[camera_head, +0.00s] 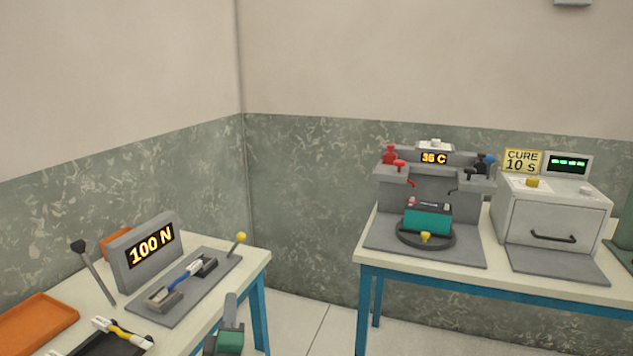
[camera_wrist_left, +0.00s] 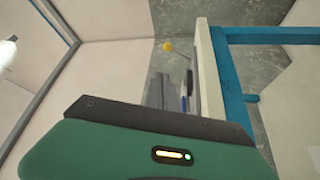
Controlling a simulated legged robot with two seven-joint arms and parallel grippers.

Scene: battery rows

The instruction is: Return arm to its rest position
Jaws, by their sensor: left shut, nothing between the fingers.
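My left gripper (camera_head: 230,308) is low in the head view, at the front right edge of the left table (camera_head: 255,262). It is shut, with nothing in its fingers. Its green and dark grey housing (camera_wrist_left: 150,145) fills the lower part of the left wrist view. My right gripper is not in view.
The left table holds a "100 N" display (camera_head: 148,252), a grey fixture with a blue-and-white piece (camera_head: 182,275), a yellow-knobbed lever (camera_head: 238,240) and an orange tray (camera_head: 35,322). The right table holds a teal battery (camera_head: 427,217) and a curing oven (camera_head: 552,218). Floor (camera_head: 305,318) shows between the tables.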

